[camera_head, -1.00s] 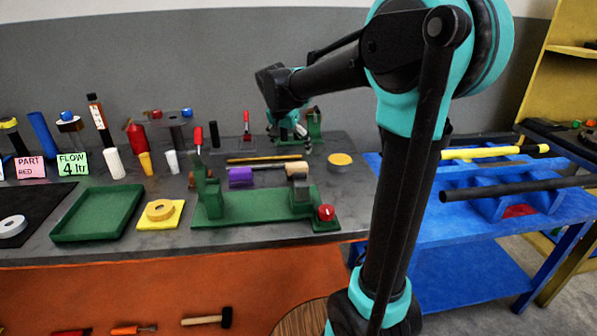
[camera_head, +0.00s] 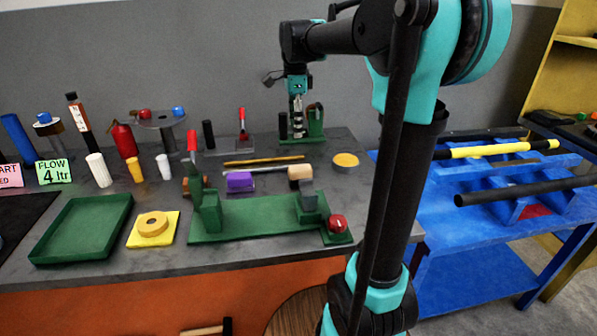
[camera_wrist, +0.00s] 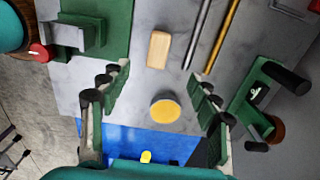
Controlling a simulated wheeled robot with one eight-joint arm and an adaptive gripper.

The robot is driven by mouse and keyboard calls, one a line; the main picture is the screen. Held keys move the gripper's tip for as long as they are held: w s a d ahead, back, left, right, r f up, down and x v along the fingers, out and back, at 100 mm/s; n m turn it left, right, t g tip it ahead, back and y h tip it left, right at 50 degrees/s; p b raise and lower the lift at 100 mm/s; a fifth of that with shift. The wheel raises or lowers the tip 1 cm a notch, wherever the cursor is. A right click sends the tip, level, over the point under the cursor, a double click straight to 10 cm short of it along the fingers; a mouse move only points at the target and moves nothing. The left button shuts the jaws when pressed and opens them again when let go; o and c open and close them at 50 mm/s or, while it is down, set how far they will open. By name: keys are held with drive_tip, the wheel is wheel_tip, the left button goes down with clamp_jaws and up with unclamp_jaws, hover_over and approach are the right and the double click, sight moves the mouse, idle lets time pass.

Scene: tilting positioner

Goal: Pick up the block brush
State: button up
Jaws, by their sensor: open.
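A tan wooden block, which looks like the block brush (camera_head: 299,174), lies on the grey bench behind the right part of the green fixture. In the wrist view the block brush (camera_wrist: 159,49) lies flat, beyond the open fingertips and roughly centred between them. Its bristles cannot be seen. My gripper (camera_head: 297,118) is above the bench near its back edge, pointing down. In the wrist view my gripper (camera_wrist: 160,80) is open and empty, its two fingers wide apart.
A yellow disc (camera_wrist: 165,111) lies between the fingers in the wrist view. The green fixture (camera_head: 260,218), a purple block (camera_head: 240,182) and two rods (camera_head: 262,161) surround the block. A green stand (camera_head: 314,122) is close to my gripper. A blue table (camera_head: 470,230) stands right.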

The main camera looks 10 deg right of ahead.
hover_over(298, 168)
drive_tip(key=f, duration=1)
drive_tip(key=shift+w+a+f, duration=0.25)
drive_tip(key=shift+f, duration=0.05)
drive_tip(key=shift+s+d+f, duration=0.1)
drive_tip(key=shift+d+f, duration=0.05)
drive_tip(key=shift+f, duration=1.35)
drive_tip(key=shift+s+d+f, duration=0.1)
drive_tip(key=shift+f, duration=1.4)
drive_tip(key=c, duration=1.3)
drive_tip(key=shift+w+r, duration=0.1)
wheel_tip(298, 168, up, 20)
drive_tip(key=shift+f, duration=0.1)
